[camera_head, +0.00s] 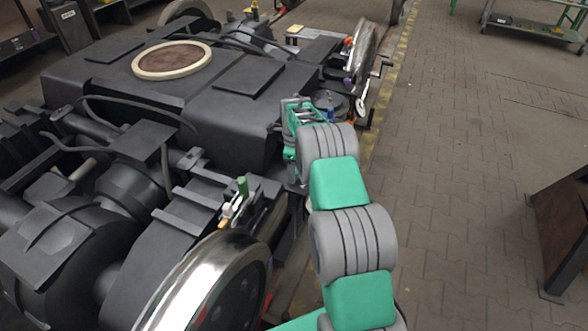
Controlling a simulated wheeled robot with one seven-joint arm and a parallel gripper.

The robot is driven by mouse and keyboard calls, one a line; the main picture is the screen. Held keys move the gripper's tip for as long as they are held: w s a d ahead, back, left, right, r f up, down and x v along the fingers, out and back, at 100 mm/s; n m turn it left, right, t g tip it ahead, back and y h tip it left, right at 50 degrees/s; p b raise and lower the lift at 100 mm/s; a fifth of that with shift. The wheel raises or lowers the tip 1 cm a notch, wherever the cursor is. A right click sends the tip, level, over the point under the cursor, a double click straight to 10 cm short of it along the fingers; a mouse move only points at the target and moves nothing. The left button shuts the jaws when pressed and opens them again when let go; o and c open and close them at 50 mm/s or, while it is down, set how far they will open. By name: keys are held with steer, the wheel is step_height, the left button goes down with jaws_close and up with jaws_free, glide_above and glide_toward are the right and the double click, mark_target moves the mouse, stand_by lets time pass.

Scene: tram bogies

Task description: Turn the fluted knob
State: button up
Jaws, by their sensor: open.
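My gripper (298,112) is at the dark side of the bogie frame (232,116), at the far end of my green and grey arm. It is open. Its fingertips are small and partly hidden by my wrist, and I see nothing clearly between them. A dark round piece (328,99) sits just right of and behind my gripper. It may be the fluted knob, but it is too small to make out flutes. I cannot tell whether my gripper touches anything there.
A shiny wheel (200,283) stands at the near side, with a green-topped part (242,187) above it. Another wheel (362,52) is beyond my gripper. A brown panel (562,225) is at the right edge, a green-framed cart (535,28) at the back. The paved floor between is clear.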

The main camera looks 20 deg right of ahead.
step_height(320, 180, up, 8)
steer(key=shift+f+p, duration=0.1)
steer(key=shift+p, duration=0.5)
